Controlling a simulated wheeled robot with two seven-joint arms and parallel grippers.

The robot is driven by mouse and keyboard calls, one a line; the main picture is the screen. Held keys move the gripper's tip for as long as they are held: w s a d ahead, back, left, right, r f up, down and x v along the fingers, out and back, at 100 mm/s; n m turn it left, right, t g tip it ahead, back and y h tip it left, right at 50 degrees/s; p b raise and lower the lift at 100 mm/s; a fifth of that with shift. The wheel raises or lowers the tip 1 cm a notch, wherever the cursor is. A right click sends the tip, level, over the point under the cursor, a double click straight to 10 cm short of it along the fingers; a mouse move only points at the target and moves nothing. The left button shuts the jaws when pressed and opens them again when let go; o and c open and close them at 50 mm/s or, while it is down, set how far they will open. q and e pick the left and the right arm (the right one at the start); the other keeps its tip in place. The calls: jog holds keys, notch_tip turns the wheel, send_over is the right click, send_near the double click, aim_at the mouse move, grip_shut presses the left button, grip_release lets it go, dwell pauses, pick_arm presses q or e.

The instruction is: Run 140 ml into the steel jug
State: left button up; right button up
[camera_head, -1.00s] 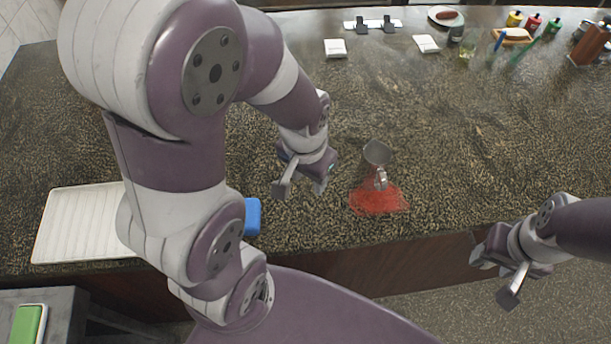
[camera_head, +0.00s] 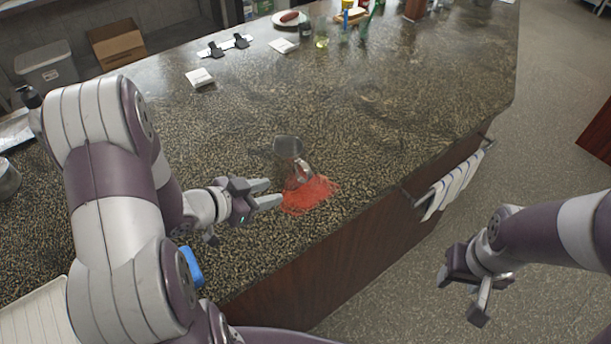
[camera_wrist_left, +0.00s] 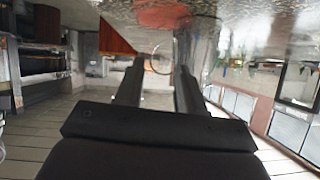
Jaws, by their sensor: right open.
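The grey steel jug (camera_head: 288,148) stands on the speckled counter, with its handle (camera_head: 303,172) toward the counter's front edge, over a red patch (camera_head: 312,195). My left gripper (camera_head: 274,192) is just left of the handle, its fingers open, apart and pointing right toward it. In the left wrist view, the handle loop (camera_wrist_left: 160,60) shows beyond and between the open fingers (camera_wrist_left: 158,75), with the blurred jug body (camera_wrist_left: 198,38) behind; nothing is held. My right gripper (camera_head: 461,298) is open and empty, off the counter above the floor. The jug's contents cannot be made out.
A blue object (camera_head: 191,266) lies near the counter's front edge, partly behind my left arm. White cards (camera_head: 200,77) and a plate (camera_head: 285,19) are at the back. A striped towel (camera_head: 455,185) hangs on a front rail. The counter right of the jug is clear.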

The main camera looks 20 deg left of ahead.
aim_at(309, 177)
pick_arm(q)
jog(key=shift+m+t+h, duration=0.3)
jog(key=shift+h, duration=0.3)
jog(key=w+d, duration=0.1)
jog(key=w, duration=0.1)
jog(key=w+d, duration=0.1)
jog(key=d, duration=0.1)
jog(key=w+d, duration=0.2)
jog(key=shift+w+f, duration=0.35)
jog(key=shift+f, duration=0.05)
jog(key=p+x, duration=0.1)
jog(key=x, duration=0.5)
jog(key=shift+f, duration=0.15)
jog(key=shift+s+a, duration=0.1)
jog(key=shift+s, duration=0.05)
grip_shut()
